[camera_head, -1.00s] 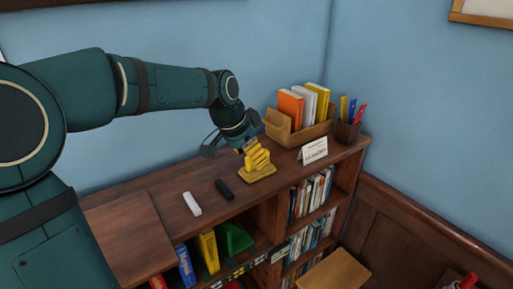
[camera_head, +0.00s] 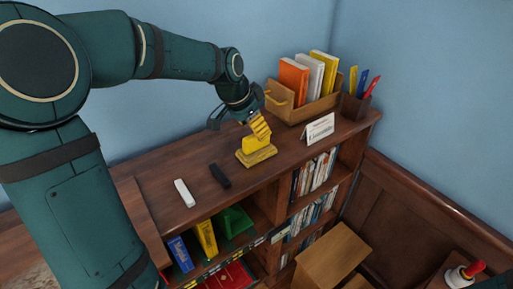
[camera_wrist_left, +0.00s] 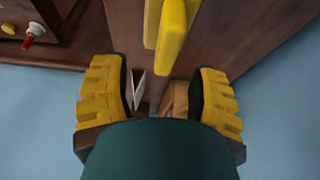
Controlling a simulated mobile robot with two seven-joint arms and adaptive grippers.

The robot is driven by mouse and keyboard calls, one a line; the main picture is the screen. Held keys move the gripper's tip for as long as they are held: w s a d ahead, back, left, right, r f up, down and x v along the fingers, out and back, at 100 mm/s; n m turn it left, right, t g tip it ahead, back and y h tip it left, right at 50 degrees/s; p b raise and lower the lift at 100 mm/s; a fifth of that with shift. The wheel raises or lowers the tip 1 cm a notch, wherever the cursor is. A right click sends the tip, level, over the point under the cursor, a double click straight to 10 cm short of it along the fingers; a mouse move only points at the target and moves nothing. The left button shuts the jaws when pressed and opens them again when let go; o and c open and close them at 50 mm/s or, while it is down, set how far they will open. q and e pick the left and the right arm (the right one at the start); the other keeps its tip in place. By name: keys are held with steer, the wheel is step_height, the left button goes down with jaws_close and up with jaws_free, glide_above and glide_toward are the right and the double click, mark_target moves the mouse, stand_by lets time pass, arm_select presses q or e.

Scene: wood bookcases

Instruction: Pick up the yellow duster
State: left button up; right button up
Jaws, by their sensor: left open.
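The yellow duster (camera_head: 257,156) sits on the brown bookcase top, with a flat base and a raised block on it. In the left wrist view the duster (camera_wrist_left: 171,35) shows at the top middle, ahead of the fingers and partly cut off by the frame. My left gripper (camera_head: 258,128) has ribbed yellow finger pads and is just above and behind the duster, overlapping its upper part in the head view. In the left wrist view the pads of the left gripper (camera_wrist_left: 160,85) are wide apart with no duster between them. My right gripper is out of view.
A white bar (camera_head: 185,193) and a black bar (camera_head: 219,176) lie left of the duster. Behind and right stand a wooden book holder (camera_head: 293,112), a white card (camera_head: 319,129) and a pen cup (camera_head: 354,107). The blue wall is close behind the bookcase.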

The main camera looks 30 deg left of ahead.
mark_target(256, 145)
arm_select(q)
steer(key=x, duration=0.5)
steer(key=shift+w+a+f, duration=0.1)
steer(key=shift+a+f, duration=0.15)
steer(key=shift+a, duration=0.15)
steer(key=shift+w+d+f, duration=0.1)
steer(key=shift+w+f, duration=0.1)
steer(key=shift+f, duration=0.25)
steer(key=shift+c, duration=0.4)
jaws_close()
